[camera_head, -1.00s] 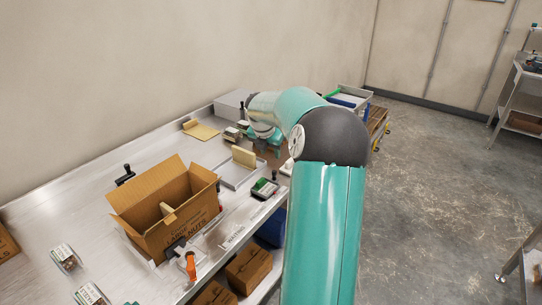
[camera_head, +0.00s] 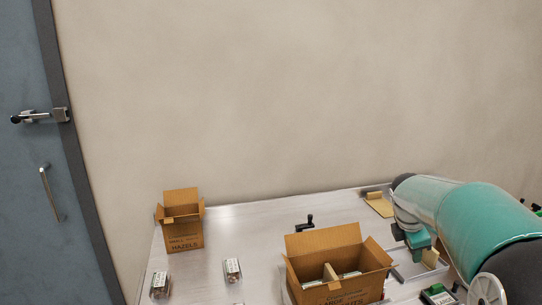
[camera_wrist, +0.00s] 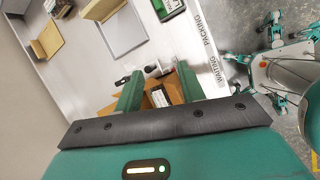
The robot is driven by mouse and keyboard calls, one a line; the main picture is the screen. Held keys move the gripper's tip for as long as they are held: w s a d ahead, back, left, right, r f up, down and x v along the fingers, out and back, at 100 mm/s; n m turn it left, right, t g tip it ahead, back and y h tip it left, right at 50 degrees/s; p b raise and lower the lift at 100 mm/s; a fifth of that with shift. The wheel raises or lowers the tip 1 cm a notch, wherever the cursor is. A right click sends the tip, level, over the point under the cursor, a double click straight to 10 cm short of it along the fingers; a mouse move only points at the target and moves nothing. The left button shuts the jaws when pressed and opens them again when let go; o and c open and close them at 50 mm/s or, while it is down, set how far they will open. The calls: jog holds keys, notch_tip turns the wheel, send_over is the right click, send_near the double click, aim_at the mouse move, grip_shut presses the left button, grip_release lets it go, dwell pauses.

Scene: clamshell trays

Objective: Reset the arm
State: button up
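My arm, teal with a dark joint, reaches in from the right edge of the head view. My gripper (camera_wrist: 160,82) shows in the wrist view with its two teal fingers apart and nothing between them. In the head view the gripper end (camera_head: 416,240) hangs above the right part of the steel table (camera_head: 255,235), right of the divided cardboard box (camera_head: 325,240). In the wrist view a box with trays in it (camera_wrist: 162,95) lies below and beyond the fingers. The exact gap to the table is hard to tell.
A smaller open box (camera_head: 183,238) stands at the table's left. Clamshell trays (camera_head: 232,269) (camera_head: 160,284) lie on the table, and a green-topped one (camera_head: 437,294) lies at the right. A black-handled fixture (camera_head: 306,224) stands behind the divided box. A blue door (camera_head: 50,150) is at far left.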

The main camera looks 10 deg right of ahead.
jog(key=s+a+r+m+t, duration=0.1)
jog(key=s+a+r+m, duration=0.1)
jog(key=a, duration=0.4)
jog(key=s+a+r+m, duration=0.2)
jog(key=s+a+m, duration=0.1)
jog(key=a, duration=0.4)
jog(key=s+a+f+m+t+y, duration=0.2)
jog(key=s+a+m+y, duration=0.2)
jog(key=s+a+m, duration=0.7)
jog(key=s+a, duration=0.4)
jog(key=a, duration=0.1)
jog(key=shift+s+a+f+y, duration=0.2)
jog(key=shift+s+a+y, duration=0.1)
jog(key=shift+a, duration=0.1)
